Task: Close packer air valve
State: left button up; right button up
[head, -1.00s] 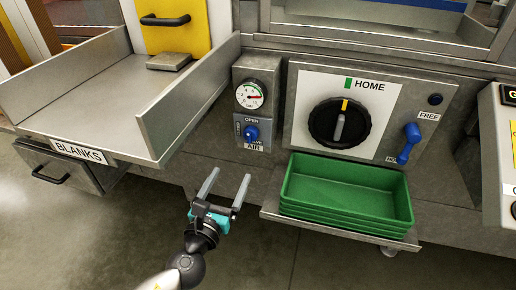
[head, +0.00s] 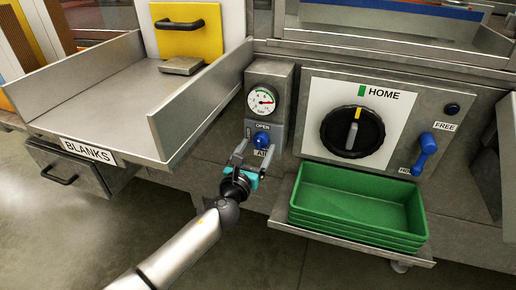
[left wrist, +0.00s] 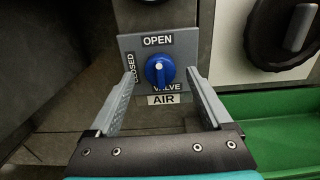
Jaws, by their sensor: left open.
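The air valve is a blue knob (head: 262,140) on a grey plate below the pressure gauge in the head view. It also shows in the left wrist view as a blue knob (left wrist: 160,70), its white mark pointing up toward the OPEN label (left wrist: 158,41). The CLOSED label (left wrist: 134,68) is on the plate's left side. My left gripper (head: 254,152) is open in front of the valve. In the left wrist view its fingers (left wrist: 160,85) are spread to either side of the knob, with gaps visible. My right gripper is not in view.
The pressure gauge (head: 261,102) is above the valve. A panel with a large black HOME dial (head: 352,131) and a blue lever (head: 424,152) is to the right. Green trays (head: 358,203) sit on a shelf below it. The BLANKS chute (head: 88,151) is at the left.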

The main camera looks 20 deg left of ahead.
pick_arm(q)
jog(key=shift+w, duration=0.8)
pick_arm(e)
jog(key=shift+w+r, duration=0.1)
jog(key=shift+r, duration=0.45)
pick_arm(q)
grip_shut()
